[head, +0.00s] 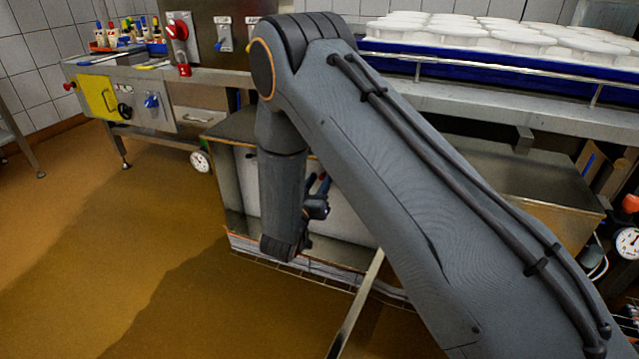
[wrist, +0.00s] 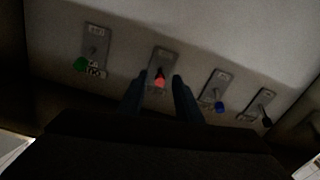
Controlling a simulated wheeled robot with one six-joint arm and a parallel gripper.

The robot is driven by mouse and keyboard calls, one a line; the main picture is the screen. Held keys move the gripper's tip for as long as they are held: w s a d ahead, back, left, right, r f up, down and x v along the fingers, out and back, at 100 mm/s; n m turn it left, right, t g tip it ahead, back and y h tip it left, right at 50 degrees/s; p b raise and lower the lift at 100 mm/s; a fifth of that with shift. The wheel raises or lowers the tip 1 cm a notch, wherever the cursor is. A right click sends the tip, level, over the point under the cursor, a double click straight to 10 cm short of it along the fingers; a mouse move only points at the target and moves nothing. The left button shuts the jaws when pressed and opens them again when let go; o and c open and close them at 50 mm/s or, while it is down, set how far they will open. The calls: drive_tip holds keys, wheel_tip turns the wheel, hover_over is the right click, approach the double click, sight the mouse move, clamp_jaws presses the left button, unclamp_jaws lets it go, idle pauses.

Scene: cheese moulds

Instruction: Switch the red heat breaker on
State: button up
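The red heat breaker (wrist: 160,82) shows in the wrist view as a red-tipped lever on a grey plate, in a row of switches on a pale wall. Its lever points toward the bottom of the picture. My gripper (wrist: 157,77) is open, with one bluish finger on each side of the red lever tip. I cannot tell whether either finger touches it. In the head view my arm hides most of this spot. The label on the red breaker's plate is too dark to read.
A green-tipped switch (wrist: 81,64) is left of the red one; blue-tipped (wrist: 220,106) and black-tipped (wrist: 266,121) switches are right. In the head view, a bench with a yellow panel (head: 97,97) stands left, and a blue tray (head: 480,64) of white moulds back right. Floor at left is clear.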

drive_tip(key=shift+w, duration=0.1)
clamp_jaws()
drive_tip(key=shift+w+d+r+g+y+p, duration=0.15)
drive_tip(key=shift+r+g+y+p, duration=0.65)
drive_tip(key=shift+p, duration=1.55)
drive_tip(key=shift+w+d+r+g+y+p, duration=0.1)
drive_tip(key=shift+r+g+p, duration=0.4)
drive_tip(key=shift+g+p, duration=1.25)
drive_tip(key=shift+t+p, duration=0.55)
unclamp_jaws()
drive_tip(key=shift+a, duration=0.1)
